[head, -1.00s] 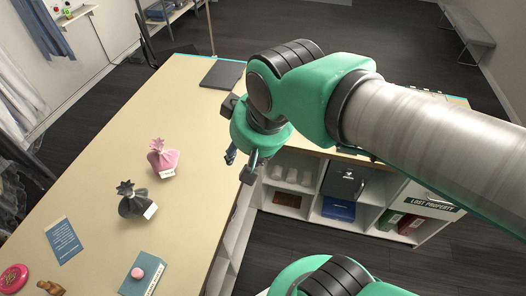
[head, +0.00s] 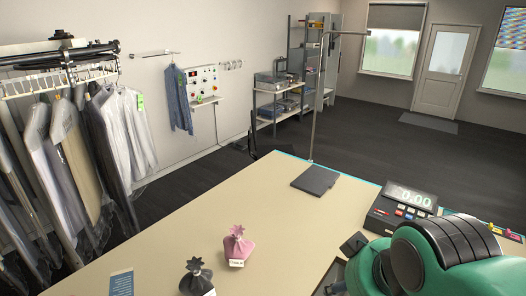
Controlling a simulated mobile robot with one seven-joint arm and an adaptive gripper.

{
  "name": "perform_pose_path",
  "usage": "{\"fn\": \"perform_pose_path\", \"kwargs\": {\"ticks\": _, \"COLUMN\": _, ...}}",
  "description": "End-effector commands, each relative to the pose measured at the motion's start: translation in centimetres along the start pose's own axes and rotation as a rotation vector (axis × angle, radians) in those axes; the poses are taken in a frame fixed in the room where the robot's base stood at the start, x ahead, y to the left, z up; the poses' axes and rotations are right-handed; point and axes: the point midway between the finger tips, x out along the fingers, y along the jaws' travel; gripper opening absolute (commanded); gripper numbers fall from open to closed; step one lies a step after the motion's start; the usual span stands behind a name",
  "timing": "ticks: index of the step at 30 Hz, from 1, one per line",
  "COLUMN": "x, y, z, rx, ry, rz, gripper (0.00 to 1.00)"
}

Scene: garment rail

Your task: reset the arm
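My arm shows at the lower right of the head view as a green and black joint (head: 455,240). The end of the arm is cut off by the lower edge of the picture. Only a small dark part near the counter's edge shows beside the green housing, and I cannot make out both fingertips. Nothing held can be seen.
The beige counter (head: 180,240) carries a pink pouch (head: 238,246), a dark grey pouch (head: 196,279), a blue card (head: 121,283), a dark pad (head: 315,180) and a till (head: 402,208). A garment rail (head: 60,82) with bagged clothes stands at left. Dark floor lies open beyond.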

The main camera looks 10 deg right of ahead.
Motion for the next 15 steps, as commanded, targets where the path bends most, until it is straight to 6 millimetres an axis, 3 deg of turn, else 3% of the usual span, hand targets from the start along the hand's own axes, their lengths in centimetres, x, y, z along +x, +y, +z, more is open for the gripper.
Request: {"fn": "perform_pose_path", "kwargs": {"ticks": 15, "x": 8.8, "y": 0.0, "z": 4.7, "rx": 0.000, "ry": 0.000, "rz": 0.000, "gripper": 0.43}}
